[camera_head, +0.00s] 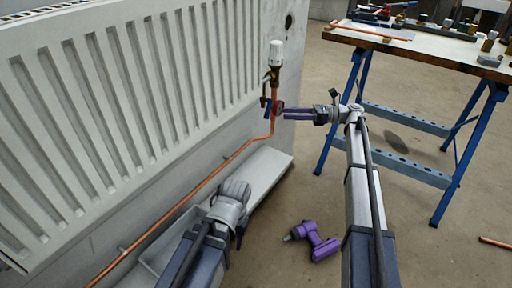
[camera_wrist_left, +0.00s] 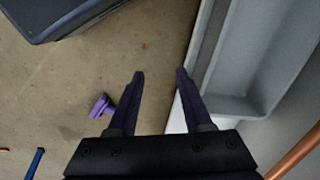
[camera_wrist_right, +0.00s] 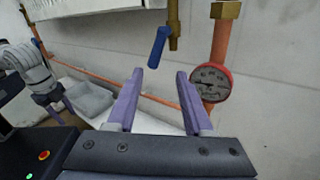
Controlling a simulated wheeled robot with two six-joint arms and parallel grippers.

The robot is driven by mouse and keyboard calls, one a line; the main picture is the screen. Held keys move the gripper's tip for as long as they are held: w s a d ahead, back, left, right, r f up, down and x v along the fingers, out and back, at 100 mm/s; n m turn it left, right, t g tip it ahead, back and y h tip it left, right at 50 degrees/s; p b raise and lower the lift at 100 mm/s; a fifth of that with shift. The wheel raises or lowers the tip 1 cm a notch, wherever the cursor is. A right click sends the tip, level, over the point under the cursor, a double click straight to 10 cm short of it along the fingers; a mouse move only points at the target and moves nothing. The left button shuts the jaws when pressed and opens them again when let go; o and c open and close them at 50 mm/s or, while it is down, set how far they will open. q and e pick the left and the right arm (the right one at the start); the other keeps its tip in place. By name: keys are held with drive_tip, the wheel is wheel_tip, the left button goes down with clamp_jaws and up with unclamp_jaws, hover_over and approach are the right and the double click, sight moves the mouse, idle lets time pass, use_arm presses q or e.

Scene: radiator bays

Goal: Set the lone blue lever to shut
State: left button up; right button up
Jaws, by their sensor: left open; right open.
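The blue lever (camera_wrist_right: 159,47) hangs from a small brass valve (camera_wrist_right: 174,25) beside the copper pipe, its free end slanting down and to the left in the right wrist view. In the head view the lever (camera_head: 267,108) is small, below the white radiator valve head (camera_head: 276,53). My right gripper (camera_head: 284,113) is open and empty, fingertips close to the pipe. In the right wrist view the lever is just beyond and above the gap between the fingers (camera_wrist_right: 159,74); contact cannot be seen. My left gripper (camera_wrist_left: 160,75) is open and empty, pointing down over the floor beside a grey tray.
A red-rimmed gauge (camera_wrist_right: 210,83) sits on the pipe right of the lever. The radiator (camera_head: 130,90) fills the left. A grey tray (camera_wrist_left: 220,60) lies by the wall. A purple drill (camera_head: 316,242) lies on the floor. A workbench (camera_head: 420,42) with tools stands at the right.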

drive_tip(key=s+a+n+g+h+p, duration=0.2)
drive_tip(key=s+a+n+h+p, duration=0.5)
drive_tip(key=s+a+p, duration=0.55)
drive_tip(key=s+r+n+h+p, duration=0.3)
drive_tip(key=s+r+n+p, duration=0.1)
drive_tip(key=s+p, duration=0.3)
drive_tip(key=s+r+n+h+p, duration=0.4)
drive_tip(key=s+n+p, duration=0.2)
drive_tip(key=s+p, duration=0.2)
drive_tip(key=shift+s+a+p, duration=0.15)
drive_tip(key=shift+a+p, duration=0.1)
drive_tip(key=shift+p, duration=0.25)
drive_tip(key=shift+f+h, duration=0.2)
drive_tip(key=shift+h, duration=0.1)
